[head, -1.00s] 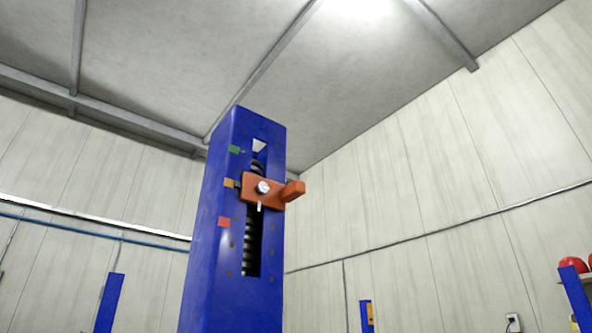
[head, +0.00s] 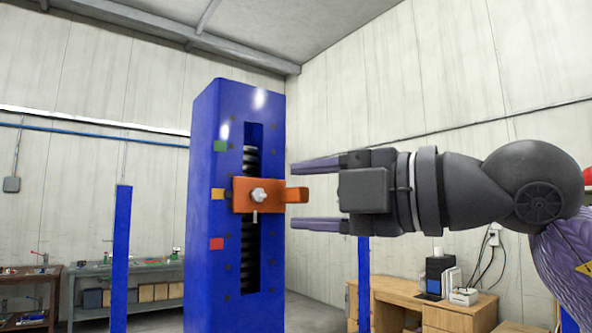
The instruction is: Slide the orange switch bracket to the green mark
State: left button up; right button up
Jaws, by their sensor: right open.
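The orange switch bracket (head: 243,203) sits on the front of the blue column (head: 206,275), across its dark slot with a black screw inside. A pale knob (head: 258,195) is at its middle and a short tab sticks out to the right. The bracket is level with the yellow mark (head: 217,194). The green mark (head: 220,146) is above it and the red mark (head: 216,244) below. My right gripper (head: 300,196) is open, coming from the right, one finger above and one below the level of the tab. Contact cannot be told. My left gripper is not in view.
A wooden desk (head: 460,318) with small devices stands behind at the lower right. A workbench (head: 150,275) stands at the back left. Thinner blue posts (head: 121,260) stand on both sides.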

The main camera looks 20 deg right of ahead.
jog(key=shift+x, duration=0.95)
grip_shut()
